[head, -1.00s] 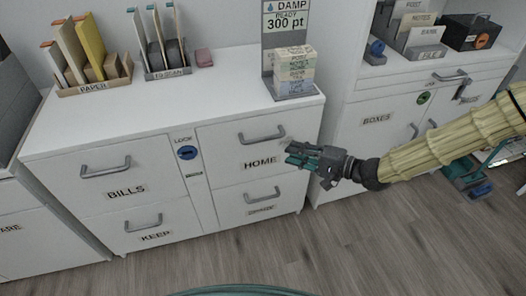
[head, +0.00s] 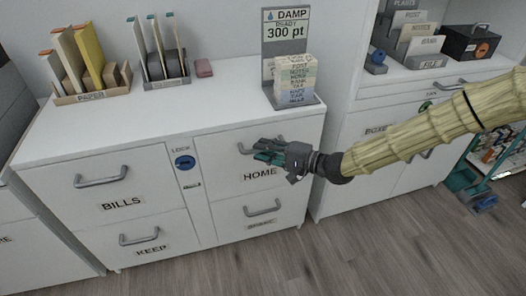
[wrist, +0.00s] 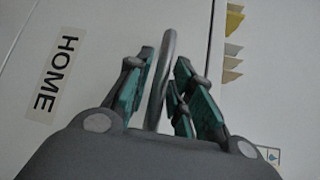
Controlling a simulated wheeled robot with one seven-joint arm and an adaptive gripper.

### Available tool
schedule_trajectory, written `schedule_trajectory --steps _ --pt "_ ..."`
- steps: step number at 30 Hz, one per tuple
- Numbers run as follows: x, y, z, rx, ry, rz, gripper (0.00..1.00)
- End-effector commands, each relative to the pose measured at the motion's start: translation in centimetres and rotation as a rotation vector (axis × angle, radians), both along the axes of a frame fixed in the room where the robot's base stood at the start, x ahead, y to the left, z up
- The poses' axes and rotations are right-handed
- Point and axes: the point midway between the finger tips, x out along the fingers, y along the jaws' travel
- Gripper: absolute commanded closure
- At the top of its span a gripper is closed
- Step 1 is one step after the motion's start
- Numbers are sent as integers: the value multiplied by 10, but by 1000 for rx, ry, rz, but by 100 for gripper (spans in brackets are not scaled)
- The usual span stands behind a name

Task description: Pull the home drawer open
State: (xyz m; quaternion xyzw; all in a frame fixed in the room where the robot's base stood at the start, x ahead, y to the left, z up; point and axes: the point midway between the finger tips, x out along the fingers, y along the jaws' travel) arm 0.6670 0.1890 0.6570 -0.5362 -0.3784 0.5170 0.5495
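The HOME drawer (head: 222,176) is the upper right drawer of the white cabinet and looks shut. Its grey bar handle (head: 244,149) is partly hidden behind my gripper (head: 264,151) in the head view. In the wrist view the handle (wrist: 163,75) stands between the teal fingers of my gripper (wrist: 166,62). The fingers are apart on either side of the bar, with narrow gaps showing. I see no clear grip on it. The HOME label (wrist: 55,75) is left of the fingers in the wrist view.
The BILLS drawer (head: 75,190) is on the left, with the KEEP drawer (head: 150,250) below it. A blue lock (head: 185,162) sits between the columns. A DAMP sign stand (head: 287,45) with stacked cards is on the cabinet top. The floor in front is clear.

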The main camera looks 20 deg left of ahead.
Motion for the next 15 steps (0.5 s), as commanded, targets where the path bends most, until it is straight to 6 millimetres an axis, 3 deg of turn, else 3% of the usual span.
schedule_trajectory --steps 12,15 --pt "1 7 0 1 -1 0 77" --pt "1 7 0 1 -1 0 94"
